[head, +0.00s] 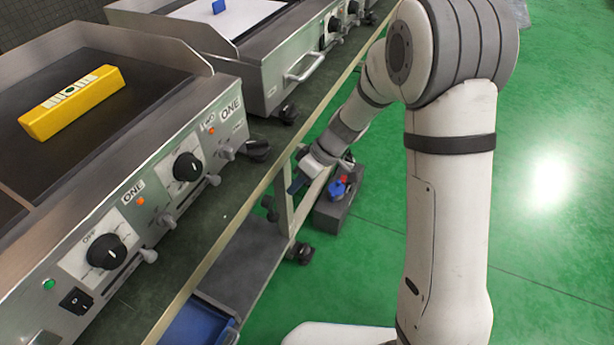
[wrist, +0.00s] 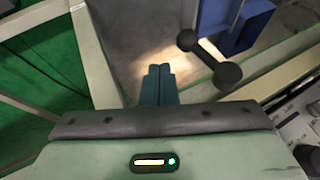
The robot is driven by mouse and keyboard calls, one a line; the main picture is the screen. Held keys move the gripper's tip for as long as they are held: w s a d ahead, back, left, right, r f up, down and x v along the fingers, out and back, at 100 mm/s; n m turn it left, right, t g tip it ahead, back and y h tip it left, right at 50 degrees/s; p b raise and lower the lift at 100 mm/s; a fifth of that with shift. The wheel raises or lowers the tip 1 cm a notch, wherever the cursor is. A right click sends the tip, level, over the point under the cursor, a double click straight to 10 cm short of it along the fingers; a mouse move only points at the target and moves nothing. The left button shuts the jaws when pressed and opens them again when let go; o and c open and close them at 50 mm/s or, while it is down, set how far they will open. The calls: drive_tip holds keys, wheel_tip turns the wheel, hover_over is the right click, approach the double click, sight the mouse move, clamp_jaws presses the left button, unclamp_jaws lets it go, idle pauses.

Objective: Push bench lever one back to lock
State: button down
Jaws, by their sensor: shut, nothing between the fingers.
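A dark lever with a round knob shows in the wrist view (wrist: 207,58), on the bench frame just right of my fingertips. A dark knobbed part that looks like the same lever shows in the head view (head: 270,207), beside the bench leg below the worktop. My gripper (head: 296,185) is low beside the bench edge, close to that leg. In the wrist view my gripper (wrist: 159,70) has its two blue-green fingers shut together with nothing between them. The fingertips look apart from the lever. I cannot tell whether the lever is locked.
The dark bench top (head: 190,240) carries griddles with knobs. A yellow block (head: 72,102) lies on the nearer griddle. A blue bin (head: 195,322) sits under the bench. A grey block with a red and blue part (head: 338,187) stands on the floor. The green floor (head: 555,260) is open at right.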

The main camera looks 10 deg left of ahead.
sight(274, 212)
drive_tip(key=shift+s+a+f+b, duration=0.2)
drive_tip(key=shift+s+a+f, duration=0.1)
drive_tip(key=shift+s+a, duration=0.3)
drive_tip(key=shift+s+a+f+b, duration=0.25)
drive_tip(key=shift+s+a+f, duration=0.1)
drive_tip(key=shift+s, duration=0.3)
drive_tip(key=shift+s+a+f+b, duration=0.2)
drive_tip(key=shift+s+a+f, duration=0.1)
drive_tip(key=shift+s+a, duration=0.3)
drive_tip(key=shift+s+a+f+b, duration=0.1)
drive_tip(key=shift+s+f+b, duration=0.25)
drive_tip(key=shift+b, duration=0.4)
drive_tip(key=shift+s+r+g, duration=0.15)
drive_tip(key=shift+r+g, duration=0.05)
drive_tip(key=shift+g, duration=0.1)
drive_tip(key=shift+a, duration=0.1)
